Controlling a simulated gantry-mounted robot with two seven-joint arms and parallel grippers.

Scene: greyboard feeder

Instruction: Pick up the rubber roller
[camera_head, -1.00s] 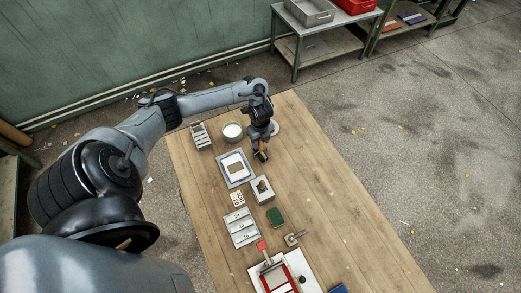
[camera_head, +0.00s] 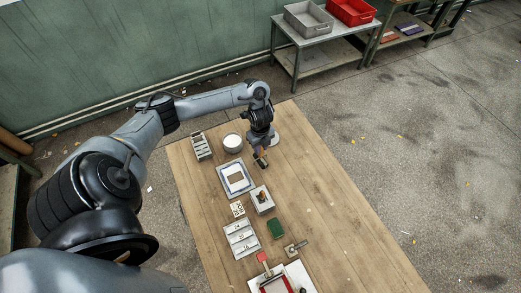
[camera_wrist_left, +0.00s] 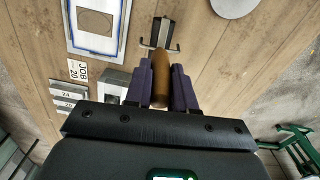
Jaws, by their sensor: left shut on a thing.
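My left gripper (camera_head: 261,157) reaches over the far part of the wooden table (camera_head: 318,190). In the left wrist view its two dark purple fingers (camera_wrist_left: 161,88) are shut on the brown wooden handle of the rubber roller (camera_wrist_left: 161,72). The roller's dark head and metal frame stick out beyond the fingertips. I cannot tell how far the roller is above the tabletop. In the head view it is small and partly hidden by the gripper. My right gripper is not in view.
A framed sheet (camera_head: 236,178), a white round dish (camera_head: 232,142) and a slotted rack (camera_head: 201,145) lie left of the gripper. A grey box (camera_head: 263,200), a green pad (camera_head: 276,228) and a divided tray (camera_head: 241,238) are nearer. The table's right side is clear.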

